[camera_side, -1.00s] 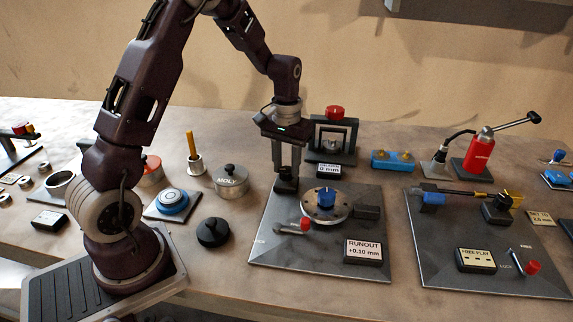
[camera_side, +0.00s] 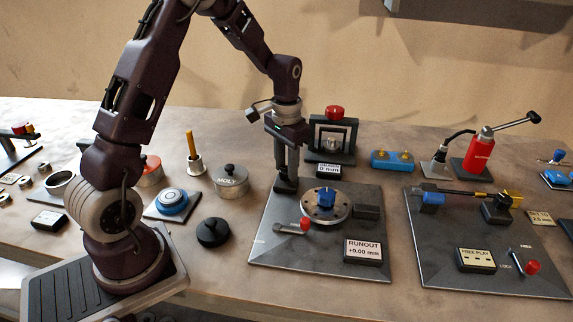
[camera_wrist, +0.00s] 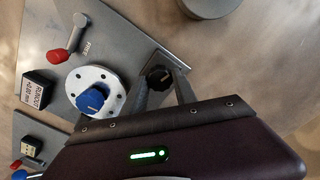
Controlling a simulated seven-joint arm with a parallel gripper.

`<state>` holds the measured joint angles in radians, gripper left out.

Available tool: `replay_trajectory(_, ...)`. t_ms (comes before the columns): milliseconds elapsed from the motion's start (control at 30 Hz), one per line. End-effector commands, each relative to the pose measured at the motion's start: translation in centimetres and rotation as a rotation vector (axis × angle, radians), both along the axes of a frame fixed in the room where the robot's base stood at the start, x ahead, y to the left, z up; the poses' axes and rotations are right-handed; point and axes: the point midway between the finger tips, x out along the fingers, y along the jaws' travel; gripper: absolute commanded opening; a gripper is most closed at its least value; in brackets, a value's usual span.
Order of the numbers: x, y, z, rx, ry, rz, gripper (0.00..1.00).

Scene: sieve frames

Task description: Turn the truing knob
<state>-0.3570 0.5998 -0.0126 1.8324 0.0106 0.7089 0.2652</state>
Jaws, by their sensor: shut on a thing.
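The black truing knob (camera_wrist: 158,77) stands near the back left corner of the dark plate (camera_side: 285,255). My gripper (camera_wrist: 161,84) is shut on this knob, one finger on each side of it in the wrist view. In the side view my gripper (camera_side: 285,184) points straight down there and its fingers mostly hide the knob. A silver disc (camera_side: 342,214) with a blue knob (camera_side: 326,197) sits on the same plate, apart from my fingers. The runout display (camera_side: 363,251) reads +0.00 mm.
A red-tipped lever (camera_side: 293,227) lies on the plate in front of the disc; FREE shows beside it in the wrist view. A black block (camera_side: 367,212) is right of the disc. A red-topped gauge stand (camera_side: 334,135) is behind. A MOLY tin (camera_side: 231,180) and black lid (camera_side: 212,232) stand left.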

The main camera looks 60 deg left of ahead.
Motion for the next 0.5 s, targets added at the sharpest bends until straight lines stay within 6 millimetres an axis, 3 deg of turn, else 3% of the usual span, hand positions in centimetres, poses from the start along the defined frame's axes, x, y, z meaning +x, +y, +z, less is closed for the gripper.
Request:
replay_trajectory(233,-0.08,-0.04,0.03,-0.001,0.002,0.0,0.0)
replay_trajectory(267,-0.08,-0.04,0.03,-0.001,0.002,0.0,0.36)
replay_trajectory(300,-0.07,-0.04,0.03,-0.001,0.002,0.0,0.43)
replay_trajectory(367,-0.06,-0.03,0.02,0.0,0.002,0.001,0.55)
replay_trajectory(500,-0.05,-0.01,0.01,0.0,0.001,0.001,0.55)
